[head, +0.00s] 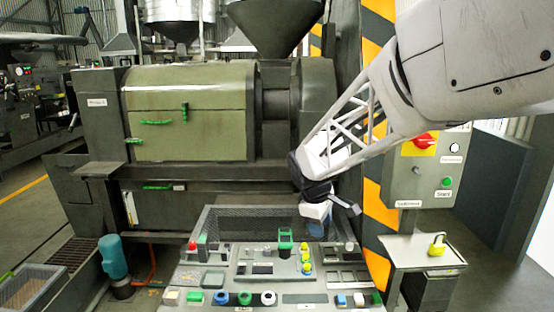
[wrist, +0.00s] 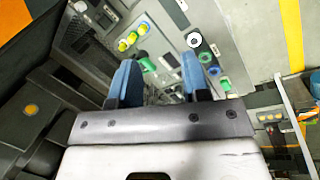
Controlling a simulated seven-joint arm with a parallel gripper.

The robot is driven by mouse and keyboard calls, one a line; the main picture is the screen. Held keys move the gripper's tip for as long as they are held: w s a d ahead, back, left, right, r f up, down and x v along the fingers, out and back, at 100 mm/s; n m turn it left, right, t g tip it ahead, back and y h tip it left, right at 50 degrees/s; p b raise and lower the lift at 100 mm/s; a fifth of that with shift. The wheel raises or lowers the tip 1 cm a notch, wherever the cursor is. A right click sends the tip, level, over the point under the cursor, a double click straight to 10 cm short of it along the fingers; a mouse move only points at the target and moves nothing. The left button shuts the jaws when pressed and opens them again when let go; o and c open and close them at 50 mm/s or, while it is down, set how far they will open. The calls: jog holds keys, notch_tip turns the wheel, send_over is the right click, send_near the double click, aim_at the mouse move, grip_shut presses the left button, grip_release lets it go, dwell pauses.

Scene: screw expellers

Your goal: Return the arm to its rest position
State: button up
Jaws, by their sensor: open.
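My gripper (head: 328,213) hangs from my white arm in the head view, above the back right part of the control panel (head: 225,285). In the wrist view my gripper (wrist: 161,82) shows two blue fingers set apart, with nothing between them. The panel (wrist: 218,22) lies beyond the fingertips, with yellow, green, blue and white knobs on it. The fingers look clear of the panel, though the exact gap is hard to tell.
A green screw expeller (head: 190,112) stands behind the panel. A striped post (head: 375,230) and a grey box with a red emergency button (head: 424,140) stand to the right. A small stand holds a yellow padlock-like item (head: 437,245). A blue motor (head: 113,257) is at lower left.

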jog(key=s+d+m, duration=0.2)
jog(key=s+m, duration=0.2)
jog(key=s, duration=0.6)
jog(key=s+d+r+m+y, duration=0.1)
jog(key=s+d+m, duration=0.2)
jog(key=s, duration=0.8)
jog(key=s+d+m+y, duration=0.1)
jog(key=s+m, duration=0.4)
jog(key=s, duration=0.6)
jog(key=shift+d+r+t, duration=0.2)
jog(key=shift+d+t, duration=0.2)
jog(key=shift+d, duration=0.25)
